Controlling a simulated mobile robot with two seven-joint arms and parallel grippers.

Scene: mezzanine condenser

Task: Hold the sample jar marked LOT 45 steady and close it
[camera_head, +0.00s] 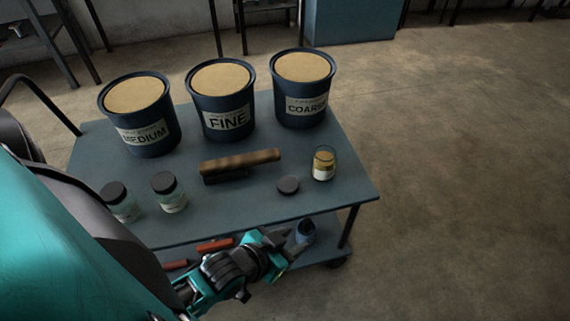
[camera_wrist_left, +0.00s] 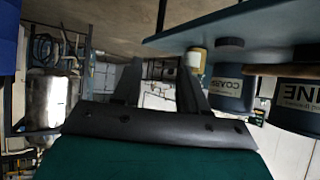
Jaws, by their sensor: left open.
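An open glass jar (camera_head: 323,166) with tan contents and a pale label stands upright near the right end of the cart top; its lot marking is too small to read. A dark round lid (camera_head: 288,184) lies flat to its left, apart from it. In the left wrist view, which is turned over, the jar (camera_wrist_left: 197,62) and lid (camera_wrist_left: 230,44) show beyond the fingers. My left gripper (camera_head: 295,243) is open and empty in front of the cart's near edge, apart from both; its fingers also show in the left wrist view (camera_wrist_left: 160,90). My right gripper is out of view.
Two capped jars (camera_head: 119,204) (camera_head: 169,195) stand at the front left of the cart top (camera_head: 235,205). A wooden-handled brush (camera_head: 240,163) lies mid-cart. Buckets marked MEDIUM (camera_head: 141,136), FINE (camera_head: 226,121) and COARSE (camera_head: 303,106) line the back. Red-handled tools (camera_head: 215,244) lie on the lower shelf.

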